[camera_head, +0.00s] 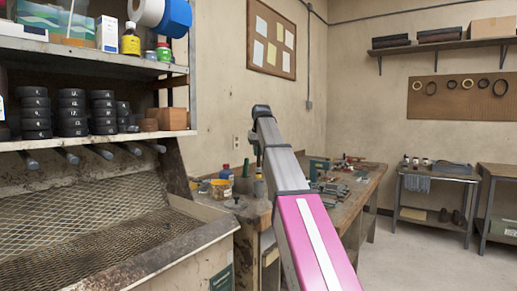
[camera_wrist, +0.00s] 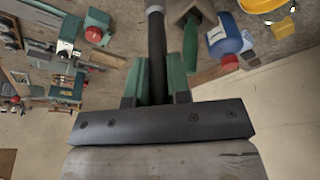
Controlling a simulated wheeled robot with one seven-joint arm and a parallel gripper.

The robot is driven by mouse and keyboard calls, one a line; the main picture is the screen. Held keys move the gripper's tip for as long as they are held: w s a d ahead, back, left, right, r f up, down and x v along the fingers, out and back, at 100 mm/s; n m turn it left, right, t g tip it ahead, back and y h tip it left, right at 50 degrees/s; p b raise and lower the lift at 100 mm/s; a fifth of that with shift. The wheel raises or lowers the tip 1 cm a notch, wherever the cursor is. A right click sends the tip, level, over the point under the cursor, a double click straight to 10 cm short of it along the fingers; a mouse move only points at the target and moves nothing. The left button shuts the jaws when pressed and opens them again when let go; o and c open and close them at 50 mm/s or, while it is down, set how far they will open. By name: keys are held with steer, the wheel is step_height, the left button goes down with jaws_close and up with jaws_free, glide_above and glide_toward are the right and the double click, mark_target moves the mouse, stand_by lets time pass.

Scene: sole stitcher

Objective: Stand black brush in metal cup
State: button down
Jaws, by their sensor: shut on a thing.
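In the wrist view my gripper (camera_wrist: 157,78) has its two green fingers closed on the black brush (camera_wrist: 156,45). The brush's dark, round shaft runs away from the fingers to a pale band near the top edge of the picture. Its far end is out of view. I cannot surely pick out the metal cup in either view.
A blue bottle with a red cap (camera_wrist: 228,40), a green-handled tool (camera_wrist: 190,45) and a yellow tub (camera_wrist: 262,5) are close to the brush. The cluttered workbench (camera_head: 364,190) extends behind my arm. A mesh-backed basin (camera_head: 120,265) stands at left, below shelves.

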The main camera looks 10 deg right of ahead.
mark_target(259, 167)
steer(key=shift+f, duration=2.8)
steer(key=c, duration=1)
jaws_free()
steer(key=v, duration=1)
steer(key=shift+s+r, duration=0.1)
steer(key=shift+r, duration=0.25)
